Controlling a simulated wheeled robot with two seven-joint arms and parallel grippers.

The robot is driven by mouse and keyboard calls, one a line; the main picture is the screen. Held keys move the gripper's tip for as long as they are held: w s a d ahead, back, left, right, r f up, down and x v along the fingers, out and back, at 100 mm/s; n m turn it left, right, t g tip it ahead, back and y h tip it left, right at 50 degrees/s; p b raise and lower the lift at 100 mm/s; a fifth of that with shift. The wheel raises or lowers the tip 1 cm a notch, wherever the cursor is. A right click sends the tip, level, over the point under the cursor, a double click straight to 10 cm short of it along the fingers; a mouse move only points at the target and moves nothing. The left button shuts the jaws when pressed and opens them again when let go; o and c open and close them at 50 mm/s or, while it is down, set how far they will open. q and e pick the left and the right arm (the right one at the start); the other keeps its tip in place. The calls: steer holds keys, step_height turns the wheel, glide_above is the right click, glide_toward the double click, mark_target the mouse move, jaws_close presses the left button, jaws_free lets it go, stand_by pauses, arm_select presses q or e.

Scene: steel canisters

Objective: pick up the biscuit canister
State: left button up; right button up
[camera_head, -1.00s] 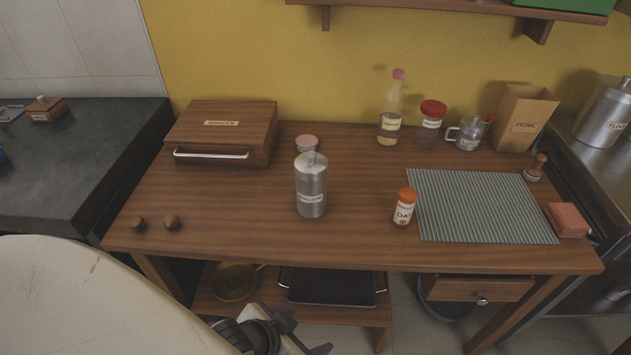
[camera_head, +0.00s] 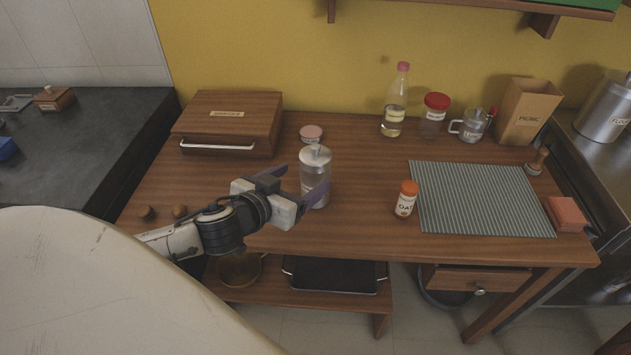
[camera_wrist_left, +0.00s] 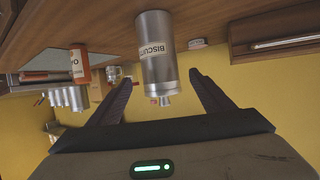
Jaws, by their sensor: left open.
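The biscuit canister (camera_head: 315,167) is a tall steel cylinder with a knobbed lid, standing upright near the middle of the wooden table. In the left wrist view the canister (camera_wrist_left: 157,52) appears upside down with its "BISCUITS" label showing. My left gripper (camera_head: 310,185) is open at the canister, its purple-grey fingers reaching toward the canister's two sides. In the left wrist view the canister lies between the directions of the two fingers (camera_wrist_left: 160,95); I cannot tell whether they touch it. The gripper hides part of its lower left side in the head view. My right gripper is not in view.
An orange-capped jar (camera_head: 406,199) stands right of the canister, beside a striped mat (camera_head: 480,200). A pink-lidded jar (camera_head: 311,134) is close behind the canister. A bottle (camera_head: 395,103) stands at the back.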

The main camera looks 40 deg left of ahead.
arm_select(q)
steer(key=shift+x, duration=3.8)
steer(key=c, duration=1.1)
steer(key=shift+r, duration=0.1)
steer(key=shift+c, duration=0.4)
